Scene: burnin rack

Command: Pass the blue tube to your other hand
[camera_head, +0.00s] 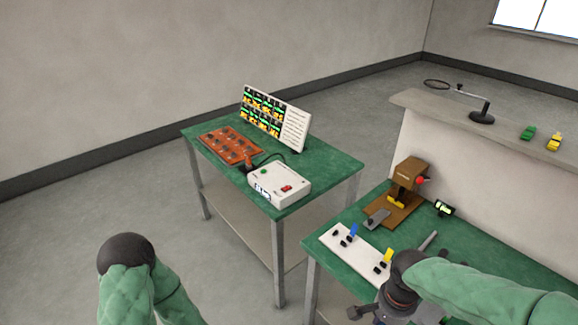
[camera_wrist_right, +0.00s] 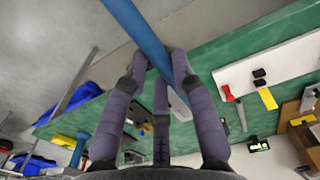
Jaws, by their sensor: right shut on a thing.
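The blue tube (camera_wrist_right: 140,33) shows in the right wrist view as a long blue rod running from the top edge down between my fingers. My right gripper (camera_wrist_right: 164,62) is shut on it, one finger on each side. In the head view my right gripper (camera_head: 366,311) is at the bottom, in front of the near green bench. I cannot make out the tube there. My left arm shows at the lower left of the head view, but its gripper is out of view.
The near green bench (camera_head: 470,262) carries a white board (camera_head: 357,252) with blue and yellow pieces, and a brown fixture (camera_head: 405,190). A second green table (camera_head: 325,172) holds a white box (camera_head: 279,185), an orange board (camera_head: 231,146) and a display panel (camera_head: 275,117). Floor shows between my left arm and the tables.

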